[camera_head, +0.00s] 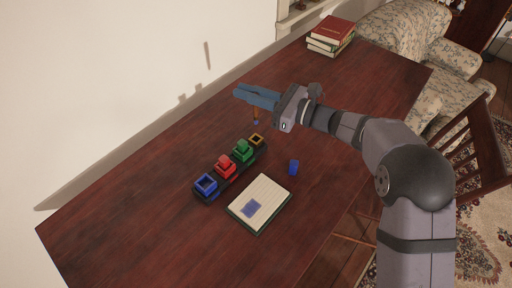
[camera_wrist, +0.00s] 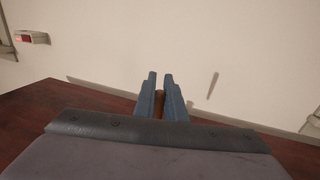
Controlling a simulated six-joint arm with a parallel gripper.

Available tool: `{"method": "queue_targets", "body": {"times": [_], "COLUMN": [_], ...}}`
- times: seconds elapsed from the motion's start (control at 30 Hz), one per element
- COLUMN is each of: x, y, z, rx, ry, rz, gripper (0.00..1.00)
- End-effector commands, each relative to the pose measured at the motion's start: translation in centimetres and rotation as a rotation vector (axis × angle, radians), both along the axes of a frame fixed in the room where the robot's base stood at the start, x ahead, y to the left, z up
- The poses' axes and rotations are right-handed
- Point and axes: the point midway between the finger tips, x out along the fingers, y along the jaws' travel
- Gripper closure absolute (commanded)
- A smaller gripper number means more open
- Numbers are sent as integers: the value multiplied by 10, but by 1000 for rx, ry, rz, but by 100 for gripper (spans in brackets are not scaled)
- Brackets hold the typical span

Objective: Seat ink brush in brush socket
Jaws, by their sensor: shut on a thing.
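My gripper (camera_head: 240,92) is shut on the ink brush (camera_head: 256,114), a thin brown stick hanging down below the blue fingers with a dark tip. In the wrist view, the brush's brown shaft (camera_wrist: 158,104) shows between the two fingers (camera_wrist: 160,78). The brush is above the table, just beyond the far end of a dark rack (camera_head: 216,187). The small tan-rimmed square opening (camera_head: 257,139) at that end looks like the brush socket. The brush tip appears apart from it and behind it.
The rack also holds a green piece (camera_head: 242,152), a red piece (camera_head: 226,168) and an open blue square (camera_head: 206,184). A small blue object (camera_head: 294,167) stands right of the rack. Books (camera_head: 331,35) sit at the far corner.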

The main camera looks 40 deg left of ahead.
Motion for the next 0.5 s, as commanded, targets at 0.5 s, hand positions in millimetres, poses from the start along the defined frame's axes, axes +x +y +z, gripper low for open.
{"method": "queue_targets", "body": {"times": [0.5], "x": [0], "y": [0], "z": [-55], "rx": [0], "ry": [1], "rz": [0], "gripper": [100]}}
